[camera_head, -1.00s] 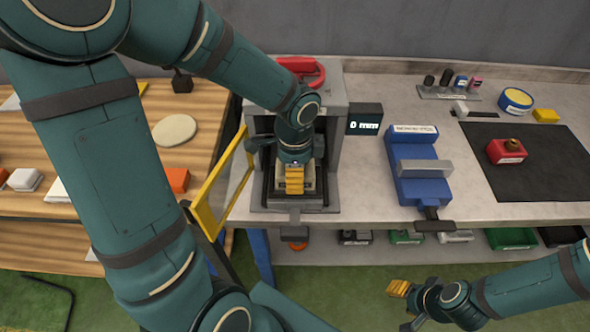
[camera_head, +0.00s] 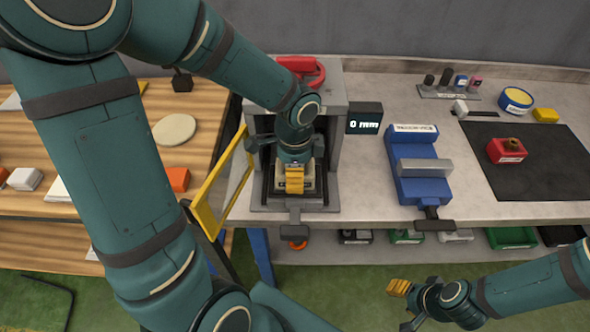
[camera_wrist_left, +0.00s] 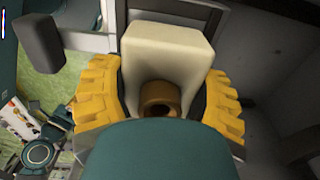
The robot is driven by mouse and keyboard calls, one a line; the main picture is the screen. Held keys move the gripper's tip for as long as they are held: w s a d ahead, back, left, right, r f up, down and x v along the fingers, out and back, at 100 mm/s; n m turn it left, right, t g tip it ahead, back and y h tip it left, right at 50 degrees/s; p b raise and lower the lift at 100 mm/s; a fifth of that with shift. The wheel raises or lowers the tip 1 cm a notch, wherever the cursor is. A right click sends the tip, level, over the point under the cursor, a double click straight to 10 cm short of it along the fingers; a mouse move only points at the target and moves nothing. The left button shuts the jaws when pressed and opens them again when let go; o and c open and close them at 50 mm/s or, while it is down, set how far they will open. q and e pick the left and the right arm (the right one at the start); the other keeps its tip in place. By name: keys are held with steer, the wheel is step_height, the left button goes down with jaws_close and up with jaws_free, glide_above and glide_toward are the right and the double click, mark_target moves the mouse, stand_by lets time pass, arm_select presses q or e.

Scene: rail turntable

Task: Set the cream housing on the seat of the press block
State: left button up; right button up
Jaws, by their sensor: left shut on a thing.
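My left gripper (camera_head: 294,180) reaches into the press block (camera_head: 338,150), the grey frame with a red handle on top. In the left wrist view its yellow fingers (camera_wrist_left: 168,100) are shut on the cream housing (camera_wrist_left: 165,50), one on each side. The housing has a brown round bushing in it. In the head view only a bit of the housing (camera_head: 309,181) shows beside the fingers, inside the press opening. The seat under it is hidden, so I cannot tell whether the housing touches it. My right gripper (camera_head: 403,305) is in front of the bench, its fingers partly hidden.
A yellow-framed guard door (camera_head: 207,215) stands open at the press's left. A display (camera_head: 364,118) reads 0 mm. A blue vise (camera_head: 420,175) stands to the right. A red block (camera_head: 507,151) sits on a dark mat (camera_head: 540,180).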

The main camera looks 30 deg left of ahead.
arm_select(q)
steer(key=shift+f+b, duration=0.4)
steer(key=shift+f, duration=0.05)
stand_by(0.3)
steer(key=o, duration=1.4)
step_height(320, 180, up, 8)
steer(key=shift+f, duration=0.25)
